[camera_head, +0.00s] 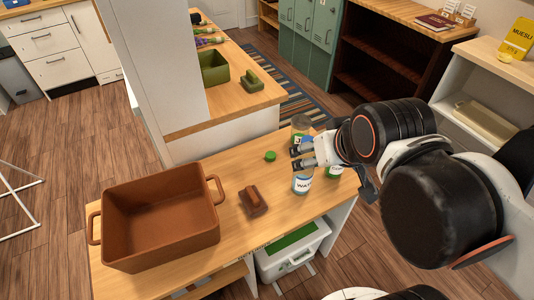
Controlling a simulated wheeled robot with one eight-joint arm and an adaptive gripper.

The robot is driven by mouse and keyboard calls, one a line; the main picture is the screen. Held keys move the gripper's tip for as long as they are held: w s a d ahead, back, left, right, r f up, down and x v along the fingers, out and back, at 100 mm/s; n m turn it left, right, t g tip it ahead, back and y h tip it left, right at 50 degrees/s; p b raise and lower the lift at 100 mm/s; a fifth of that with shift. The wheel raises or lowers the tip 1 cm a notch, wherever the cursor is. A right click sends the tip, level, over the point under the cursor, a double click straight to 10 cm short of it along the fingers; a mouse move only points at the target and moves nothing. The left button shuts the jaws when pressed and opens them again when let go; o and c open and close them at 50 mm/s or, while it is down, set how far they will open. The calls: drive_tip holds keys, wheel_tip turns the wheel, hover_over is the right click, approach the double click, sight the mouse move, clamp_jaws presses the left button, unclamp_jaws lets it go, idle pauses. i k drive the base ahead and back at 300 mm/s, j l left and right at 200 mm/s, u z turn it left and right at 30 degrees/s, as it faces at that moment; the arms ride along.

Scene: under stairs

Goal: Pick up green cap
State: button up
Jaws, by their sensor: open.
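A small round green cap (270,156) lies on the wooden table (232,165), near its far edge. My gripper (296,158) comes in from the right with its dark fingertips pointing left toward the cap. The fingers are apart and nothing shows between them. The gripper is a short way to the right of the cap in the picture; its height above the table is hard to tell.
A counter (240,99) holds a green bin (213,68).

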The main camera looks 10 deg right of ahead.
sight(270, 156)
drive_tip(key=i+j, duration=0.1)
drive_tip(key=i+l+z, duration=0.1)
drive_tip(key=l+z, duration=0.2)
drive_tip(key=z, duration=0.2)
drive_tip(key=l+u, duration=0.15)
drive_tip(key=u, duration=0.55)
drive_tip(key=l+u, duration=0.25)
drive_tip(key=u, duration=0.2)
drive_tip(key=l+u, duration=0.25)
drive_tip(key=u, duration=0.2)
drive_tip(key=k+l+u, duration=0.1)
drive_tip(key=l+u, duration=0.15)
drive_tip(key=u, duration=0.2)
drive_tip(key=i+j, duration=0.2)
drive_tip(key=j, duration=0.1)
